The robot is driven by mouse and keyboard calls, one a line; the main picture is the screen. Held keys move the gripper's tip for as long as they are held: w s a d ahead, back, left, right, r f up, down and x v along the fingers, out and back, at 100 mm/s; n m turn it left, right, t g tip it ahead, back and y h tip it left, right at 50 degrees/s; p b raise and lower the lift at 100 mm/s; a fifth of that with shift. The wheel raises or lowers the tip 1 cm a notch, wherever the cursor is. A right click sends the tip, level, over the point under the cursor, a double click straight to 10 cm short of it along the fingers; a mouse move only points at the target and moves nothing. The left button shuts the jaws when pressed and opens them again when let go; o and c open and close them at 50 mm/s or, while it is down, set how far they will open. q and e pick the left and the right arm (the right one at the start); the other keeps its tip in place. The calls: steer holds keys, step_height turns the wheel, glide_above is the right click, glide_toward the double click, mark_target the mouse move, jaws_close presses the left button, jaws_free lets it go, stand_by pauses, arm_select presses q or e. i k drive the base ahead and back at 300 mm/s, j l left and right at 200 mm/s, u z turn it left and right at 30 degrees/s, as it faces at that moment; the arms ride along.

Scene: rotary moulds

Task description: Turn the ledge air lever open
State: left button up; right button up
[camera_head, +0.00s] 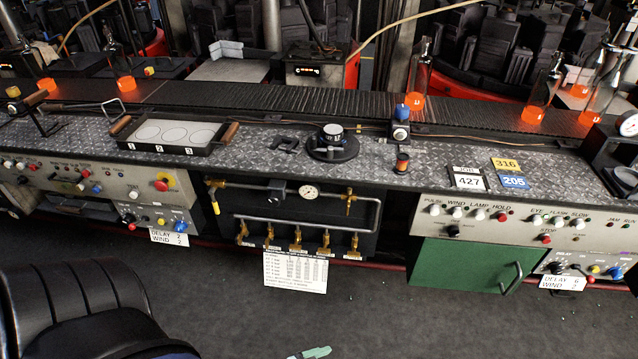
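On the metal ledge (250,150) stands a small valve-like unit (401,132) with a blue top and a round face, beside a thin air line along the ledge's back. Below the ledge front, a recessed dark panel holds a pipe with a pressure gauge (307,192) and a brass valve (349,200) with a small handle. Several brass taps (296,241) hang from the lower pipe. I cannot tell which of these is the ledge air lever, or its position. Neither of my grippers is in view.
A tray with wooden handles (215,151) and a round black fixture (332,145) stand on the ledge. Behind runs a conveyor (270,98) with glowing-bottomed bottles. A black chair (75,310) is at the lower left. A green door (465,266) has a protruding handle. Centre floor is mostly clear.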

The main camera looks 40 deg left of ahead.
mark_target(215, 203)
steer(key=j+u, duration=0.2)
steer(key=j, duration=0.2)
steer(key=i+j+u, duration=0.15)
steer(key=j, duration=0.25)
steer(key=i+j+u, duration=0.2)
steer(key=j, duration=0.2)
steer(key=j+u, duration=0.15)
steer(key=j, duration=0.2)
steer(key=i+j+u, duration=0.2)
steer(key=j, duration=0.15)
steer(key=i+j+u, duration=0.15)
steer(key=j, duration=0.2)
steer(key=l, duration=0.3)
steer(key=k+l, duration=0.1)
steer(key=l, duration=0.2)
steer(key=u, duration=0.05)
